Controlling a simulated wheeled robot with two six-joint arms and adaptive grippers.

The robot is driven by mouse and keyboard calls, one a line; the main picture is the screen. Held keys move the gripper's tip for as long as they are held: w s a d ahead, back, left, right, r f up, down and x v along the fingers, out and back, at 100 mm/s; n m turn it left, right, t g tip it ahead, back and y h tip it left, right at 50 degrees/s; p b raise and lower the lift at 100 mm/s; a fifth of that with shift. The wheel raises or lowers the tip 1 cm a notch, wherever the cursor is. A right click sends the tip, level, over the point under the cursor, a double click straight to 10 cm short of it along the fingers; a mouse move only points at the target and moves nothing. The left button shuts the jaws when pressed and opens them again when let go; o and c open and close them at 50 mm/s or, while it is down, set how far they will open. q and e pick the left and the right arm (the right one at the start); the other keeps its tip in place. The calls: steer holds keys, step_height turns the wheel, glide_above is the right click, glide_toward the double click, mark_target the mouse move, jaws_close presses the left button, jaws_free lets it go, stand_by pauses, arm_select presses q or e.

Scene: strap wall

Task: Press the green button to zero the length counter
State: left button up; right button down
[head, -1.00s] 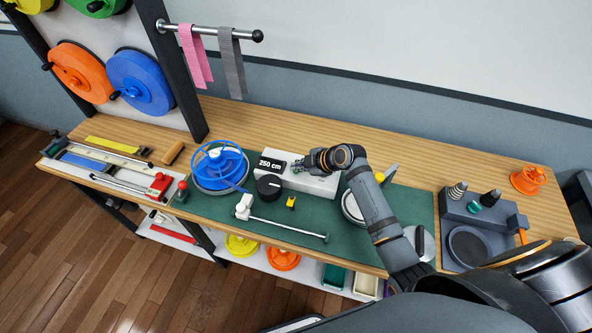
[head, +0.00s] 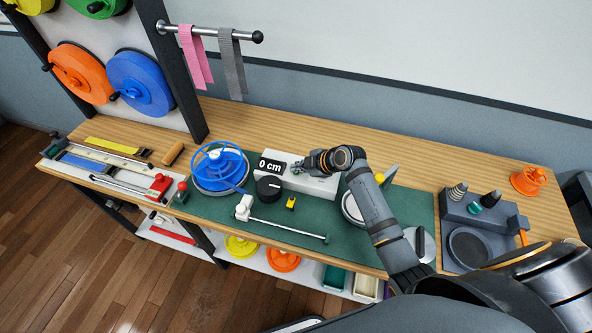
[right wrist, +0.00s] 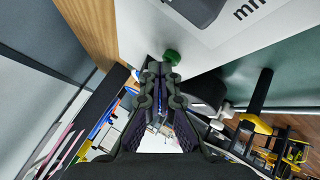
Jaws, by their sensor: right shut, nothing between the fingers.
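The length counter (head: 318,184) is a white box on the green mat, and its black display (head: 270,166) reads "0 cm". My right gripper (head: 297,168) is shut and empty, with its tips at the top of the box, just right of the display. In the right wrist view, the green button (right wrist: 172,56) shows right at the shut fingertips (right wrist: 160,70). I cannot tell whether they touch it. In the head view the gripper mostly hides the button. My left gripper is in neither view.
A black knob (head: 269,188) sits in front of the counter, and a blue reel (head: 220,168) stands to its left. A metal rod (head: 285,229) lies in front. A grey tray (head: 463,218) is at the right.

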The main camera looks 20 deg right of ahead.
mark_target(298, 174)
steer(key=shift+r+p, duration=0.4)
steer(key=shift+r, duration=0.3)
steer(key=shift+r, duration=0.15)
step_height(298, 174, up, 5)
steer(key=p, duration=0.4)
stand_by(0.5)
